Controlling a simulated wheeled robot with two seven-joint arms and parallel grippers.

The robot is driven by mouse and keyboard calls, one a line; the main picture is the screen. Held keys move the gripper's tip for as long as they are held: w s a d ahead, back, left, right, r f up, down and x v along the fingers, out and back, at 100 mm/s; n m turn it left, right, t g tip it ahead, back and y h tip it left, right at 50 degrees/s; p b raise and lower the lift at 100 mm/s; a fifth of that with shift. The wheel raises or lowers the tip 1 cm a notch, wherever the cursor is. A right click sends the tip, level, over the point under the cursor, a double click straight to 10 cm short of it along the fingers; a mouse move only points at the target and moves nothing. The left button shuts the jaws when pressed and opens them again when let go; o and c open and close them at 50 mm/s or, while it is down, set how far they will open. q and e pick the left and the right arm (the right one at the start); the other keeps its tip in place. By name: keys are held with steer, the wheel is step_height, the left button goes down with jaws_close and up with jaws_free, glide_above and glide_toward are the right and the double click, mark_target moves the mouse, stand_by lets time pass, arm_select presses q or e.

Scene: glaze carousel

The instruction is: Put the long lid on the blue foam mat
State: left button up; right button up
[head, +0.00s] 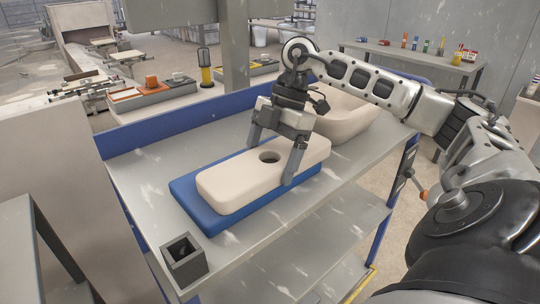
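The long lid (230,184) is a cream, rounded slab with a dark round hole in its top. It lies flat on the blue foam mat (198,208), whose blue rim shows along the left, near and right sides. My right gripper (270,165) is over the lid's right half, pointing down. Its fingers are wide apart, one at the lid's far side and one at its near side. Whether both press on the lid cannot be made out. My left gripper is not in view.
The grey metal table has a raised blue edge (180,128) at the back. A large cream basin (350,125) stands behind my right gripper. A small dark open box (186,266) stands at the near left corner. The table right of the mat is bare.

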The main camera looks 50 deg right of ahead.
steer(key=shift+o, duration=0.6)
steer(key=shift+r, duration=0.3)
steer(key=p+v, duration=0.3)
steer(key=v, duration=0.8)
steer(key=shift+r, duration=0.4)
steer(key=shift+s+d, duration=0.1)
